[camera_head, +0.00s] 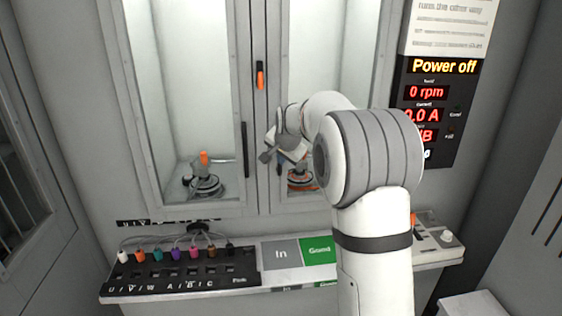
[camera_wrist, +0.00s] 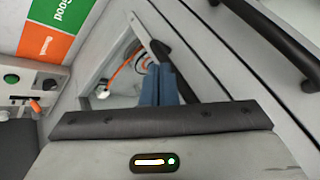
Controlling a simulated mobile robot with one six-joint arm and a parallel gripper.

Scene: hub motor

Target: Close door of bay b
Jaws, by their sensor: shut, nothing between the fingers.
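The cabinet has two tall glazed bays. The left bay door (camera_head: 194,60) looks flush with its frame and has a dark vertical handle (camera_head: 245,150). The right bay (camera_head: 335,50) is partly hidden behind my arm. No bay letter is readable, and I cannot tell how far the right door stands open. My gripper (camera_head: 268,156) is in front of the right bay's lower left side, near the central post. In the wrist view its blue fingers (camera_wrist: 158,84) are together and empty, close to a pale edge (camera_wrist: 142,32) with a dark piece (camera_wrist: 160,49) beside it.
A dark handle (camera_wrist: 284,42) is at the wrist view's upper right. An orange latch (camera_head: 260,78) is on the central post. Below are a socket panel (camera_head: 180,275) with coloured plugs and the In tray (camera_head: 281,254). A display (camera_head: 428,100) reads "Power off".

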